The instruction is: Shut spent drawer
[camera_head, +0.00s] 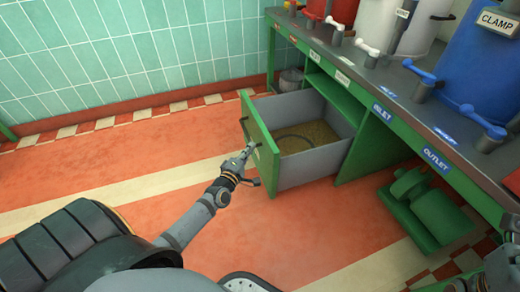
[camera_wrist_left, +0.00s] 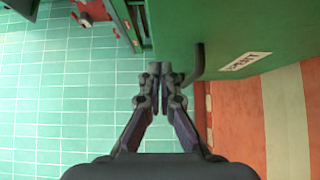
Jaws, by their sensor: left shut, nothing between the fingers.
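The spent drawer (camera_head: 262,138) stands pulled out of the green bench, with a green front and a grey box holding brown grain and a dark curved hose-like thing. In the left wrist view its green front (camera_wrist_left: 290,35) carries a white label (camera_wrist_left: 245,63) and a dark handle (camera_wrist_left: 198,62). My left gripper (camera_head: 250,150) is at the outer face of the drawer front, close by the handle. In the left wrist view its fingers (camera_wrist_left: 159,75) are together, empty, beside the handle. I cannot tell whether they touch the front.
The green bench (camera_head: 372,115) bears blue, white and red vessels with taps. A green machine (camera_head: 430,205) sits low to the right of the drawer. A grey bucket (camera_head: 290,80) stands behind it. The red and cream floor (camera_head: 150,165) left of the drawer is clear.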

